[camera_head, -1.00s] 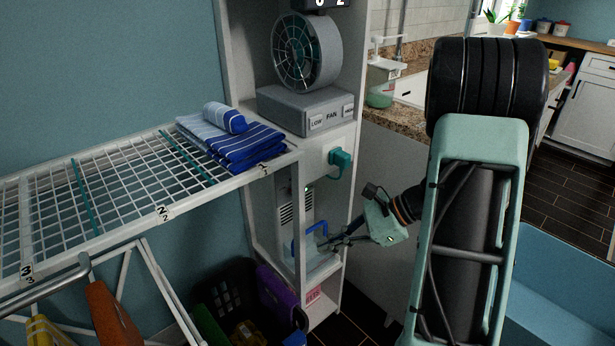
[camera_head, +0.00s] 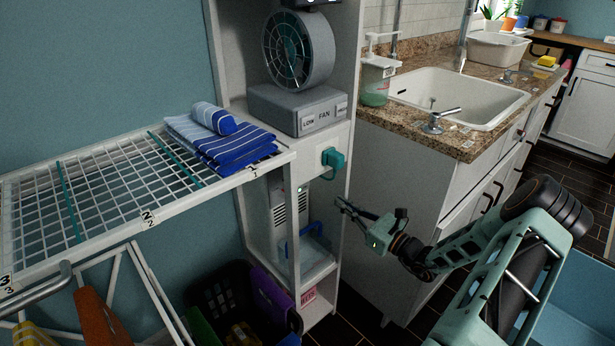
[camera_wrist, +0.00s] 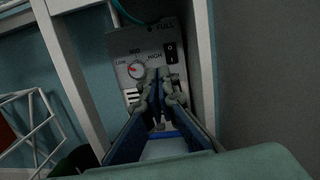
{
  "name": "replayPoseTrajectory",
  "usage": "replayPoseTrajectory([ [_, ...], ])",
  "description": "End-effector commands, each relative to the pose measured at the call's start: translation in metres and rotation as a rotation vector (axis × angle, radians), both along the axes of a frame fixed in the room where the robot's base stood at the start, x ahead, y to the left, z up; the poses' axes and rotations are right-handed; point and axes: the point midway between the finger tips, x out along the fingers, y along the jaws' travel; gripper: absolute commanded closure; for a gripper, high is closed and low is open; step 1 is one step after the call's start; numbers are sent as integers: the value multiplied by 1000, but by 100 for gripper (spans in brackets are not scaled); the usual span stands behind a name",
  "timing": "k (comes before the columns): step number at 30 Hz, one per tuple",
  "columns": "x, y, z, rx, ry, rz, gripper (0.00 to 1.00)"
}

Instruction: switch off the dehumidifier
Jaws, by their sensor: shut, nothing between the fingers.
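The dehumidifier (camera_head: 280,205) stands in the lower bay of the white cabinet, partly hidden by the cabinet's front post. I cannot tell the switch's position. My gripper (camera_head: 340,202) is shut and empty, just outside the cabinet's right side. In the wrist view its fingertips (camera_wrist: 159,74) appear below the switch, apparently short of the panel.
A clear tank with a blue handle (camera_head: 305,240) sits below the dehumidifier's vents. A teal plug (camera_head: 333,159) sticks out above the bay. A fan (camera_head: 298,50) stands higher up. A wire rack (camera_head: 110,185) with folded towels is at left, the sink counter (camera_head: 455,140) at right.

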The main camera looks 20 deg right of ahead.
Motion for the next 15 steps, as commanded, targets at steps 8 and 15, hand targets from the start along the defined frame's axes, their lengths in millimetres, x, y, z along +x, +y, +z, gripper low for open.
replayPoseTrajectory([
  [8, 2, -13, -5, 80, 12, -48, 100],
  [15, 2, -12, -5, 79, 13, -46, 100],
])
